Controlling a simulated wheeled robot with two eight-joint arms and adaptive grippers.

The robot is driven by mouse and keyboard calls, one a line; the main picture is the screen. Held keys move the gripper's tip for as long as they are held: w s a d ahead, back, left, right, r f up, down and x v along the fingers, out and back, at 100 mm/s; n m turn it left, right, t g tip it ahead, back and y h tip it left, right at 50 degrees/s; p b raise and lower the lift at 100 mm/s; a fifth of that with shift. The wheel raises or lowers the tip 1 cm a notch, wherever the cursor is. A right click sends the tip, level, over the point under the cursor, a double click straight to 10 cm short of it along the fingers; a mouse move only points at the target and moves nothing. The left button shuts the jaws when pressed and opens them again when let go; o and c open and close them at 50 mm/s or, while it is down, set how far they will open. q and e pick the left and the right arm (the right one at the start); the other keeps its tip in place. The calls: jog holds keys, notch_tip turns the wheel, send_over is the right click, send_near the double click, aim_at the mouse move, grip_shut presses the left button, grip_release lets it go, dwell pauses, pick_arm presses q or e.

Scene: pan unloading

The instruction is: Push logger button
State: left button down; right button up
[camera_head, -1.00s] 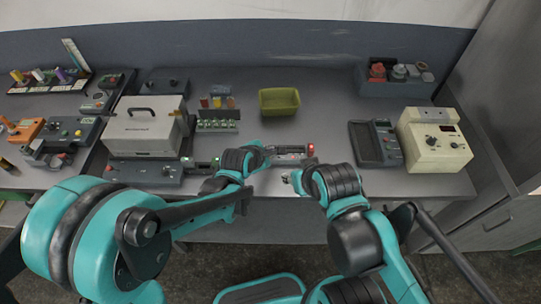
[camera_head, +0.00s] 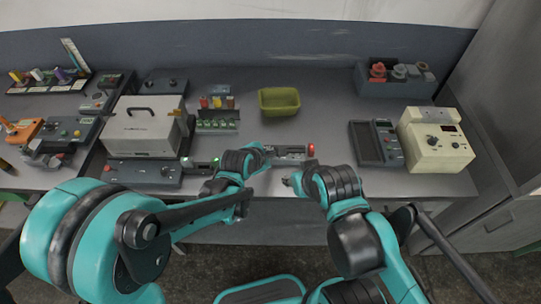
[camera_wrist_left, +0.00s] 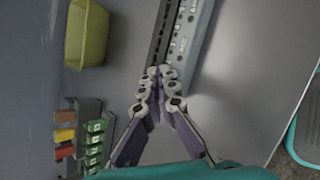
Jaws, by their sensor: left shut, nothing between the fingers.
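A long, low grey device (camera_head: 290,154) with a red button or lamp (camera_head: 311,149) at its right end lies near the front middle of the table. No label readable here marks it as the logger. In the left wrist view the device (camera_wrist_left: 187,36) runs up from the fingertips, with small marks along its face. My left gripper (camera_wrist_left: 160,73) is shut and empty, its tips at the near end of the device; contact cannot be told. In the head view my left wrist hides that end. My right gripper (camera_head: 288,181) is just in front of the device, its fingers barely visible.
A green bin (camera_head: 279,101) and a rack of small coloured parts (camera_head: 218,125) stand behind. A white box (camera_head: 143,133) is left; a dark meter (camera_head: 376,144) and a cream instrument (camera_head: 436,142) are right. The table between bin and meter is clear.

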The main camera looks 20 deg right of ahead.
pick_arm(q)
jog(key=shift+r+p, duration=0.7)
jog(key=shift+r, duration=0.2)
notch_tip(320, 180, up, 6)
jog(key=p, duration=0.4)
dwell(0.4)
